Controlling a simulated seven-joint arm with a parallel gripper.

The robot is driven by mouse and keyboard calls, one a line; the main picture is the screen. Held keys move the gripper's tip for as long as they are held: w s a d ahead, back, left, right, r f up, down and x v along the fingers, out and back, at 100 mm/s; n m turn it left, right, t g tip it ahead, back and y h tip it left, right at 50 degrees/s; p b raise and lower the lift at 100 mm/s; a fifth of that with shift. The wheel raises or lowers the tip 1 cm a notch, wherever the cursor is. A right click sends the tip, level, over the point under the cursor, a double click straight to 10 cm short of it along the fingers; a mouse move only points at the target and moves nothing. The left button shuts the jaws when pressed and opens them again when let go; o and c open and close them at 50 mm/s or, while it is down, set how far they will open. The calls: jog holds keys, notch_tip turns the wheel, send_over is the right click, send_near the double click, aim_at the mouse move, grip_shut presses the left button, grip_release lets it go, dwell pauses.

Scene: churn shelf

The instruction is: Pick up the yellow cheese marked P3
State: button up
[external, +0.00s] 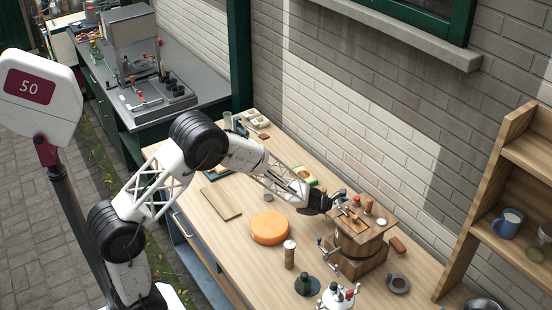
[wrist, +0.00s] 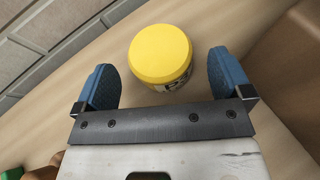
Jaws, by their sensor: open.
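A yellow round block (wrist: 160,53), likely the cheese, shows in the wrist view with a smooth top and dark marking on its side. My gripper (wrist: 162,68) is open, with one blue finger on each side of the yellow block and a gap at both sides. In the external view my gripper (external: 333,198) is low beside the wooden churn. The yellow block cannot be made out there and seems hidden by my arm.
The wooden churn (external: 357,250) with small items on its lid stands close to my gripper. The brick wall is behind; shelves (external: 500,190) stand right.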

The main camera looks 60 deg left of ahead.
jog(key=shift+x, duration=1.6)
jog(key=shift+c, duration=0.5)
jog(key=c, duration=1)
jog(key=shift+r, duration=0.1)
notch_tip(320, 180, up, 18)
jog(key=shift+f, duration=0.1)
